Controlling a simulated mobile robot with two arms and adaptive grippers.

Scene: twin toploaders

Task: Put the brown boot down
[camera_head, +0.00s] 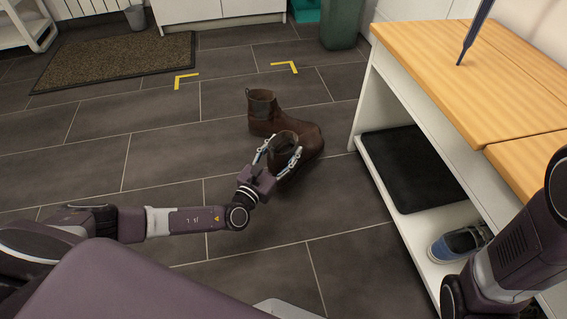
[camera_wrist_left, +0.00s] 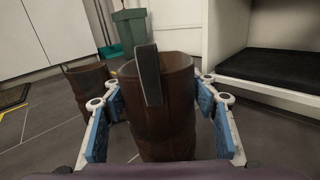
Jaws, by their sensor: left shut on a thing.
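My left gripper (camera_head: 279,158) is shut on a brown boot (camera_head: 284,146) by its shaft, with one finger on each side. In the left wrist view the held boot (camera_wrist_left: 170,118) stands upright between the blue finger pads, its pull tab towards me. I cannot tell whether its sole touches the floor. A second brown boot (camera_head: 262,113) stands upright just behind it, partly hidden by the held one; it also shows at the left in the left wrist view (camera_wrist_left: 86,82).
Two yellow corner marks (camera_head: 286,66) lie on the dark tiles (camera_head: 150,150) beyond the boots. A wooden-topped bench (camera_head: 500,90) with a black mat (camera_head: 410,165) and a blue shoe (camera_head: 458,243) on its shelf stands close right. A doormat (camera_head: 120,62) lies far left. A green bin (camera_head: 341,24) stands behind.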

